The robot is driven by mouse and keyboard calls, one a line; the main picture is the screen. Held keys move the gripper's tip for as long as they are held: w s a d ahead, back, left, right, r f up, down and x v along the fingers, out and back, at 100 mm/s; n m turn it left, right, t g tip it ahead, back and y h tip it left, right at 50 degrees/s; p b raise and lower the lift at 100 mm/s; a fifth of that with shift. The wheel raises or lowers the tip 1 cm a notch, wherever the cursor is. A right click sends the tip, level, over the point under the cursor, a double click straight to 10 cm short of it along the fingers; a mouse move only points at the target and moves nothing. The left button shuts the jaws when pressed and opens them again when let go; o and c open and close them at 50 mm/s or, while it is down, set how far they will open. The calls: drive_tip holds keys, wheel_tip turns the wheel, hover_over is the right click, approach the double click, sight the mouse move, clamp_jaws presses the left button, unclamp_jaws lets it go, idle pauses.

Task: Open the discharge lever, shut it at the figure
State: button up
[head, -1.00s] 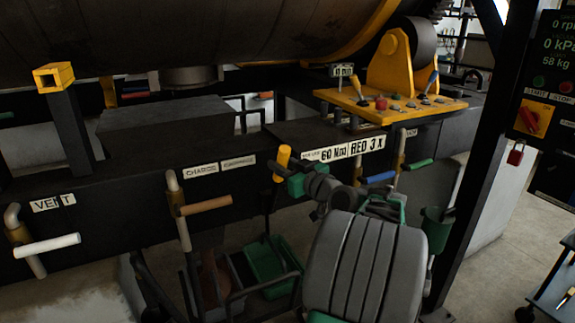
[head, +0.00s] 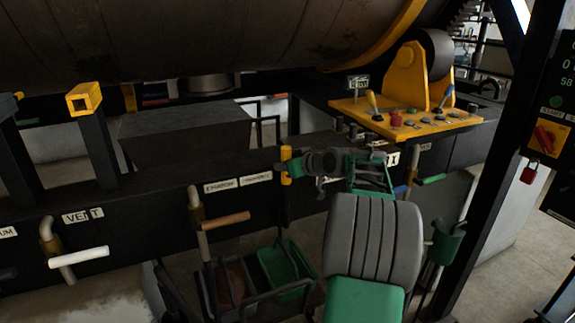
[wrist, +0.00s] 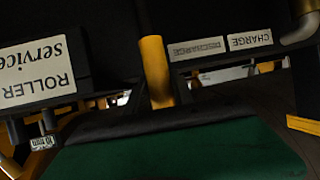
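The discharge lever has a yellow handle (head: 286,179), standing near upright in front of the dark beam, right of the discharge label (head: 256,178). In the wrist view the yellow handle (wrist: 155,70) runs down the middle and its lower end is hidden behind the dark edge of my green gripper. My gripper (head: 287,166) is at the handle in the head view, its green end crossing the handle's middle. I cannot tell whether its fingers are closed. The wrist view shows the discharge label (wrist: 197,49) upside down. The figure display (head: 567,65) is cut off at the right edge; "58" shows.
A lever with a tan handle (head: 226,221) hangs left, below the charge label (head: 220,185). A white-handled lever (head: 78,256) is under the vent label (head: 83,216). A yellow control panel (head: 405,117) stands behind my arm. A green bin (head: 286,268) lies below.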

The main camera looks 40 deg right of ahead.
drive_tip(key=shift+o, duration=1.4)
drive_tip(key=shift+w, duration=0.2)
drive_tip(key=shift+o, duration=0.7)
drive_tip(key=shift+s, duration=0.1)
drive_tip(key=shift+s+d, duration=0.1)
drive_tip(key=shift+s, duration=0.25)
drive_tip(key=b+v, duration=0.2)
drive_tip(key=v, duration=0.5)
drive_tip(key=shift+r, duration=0.1)
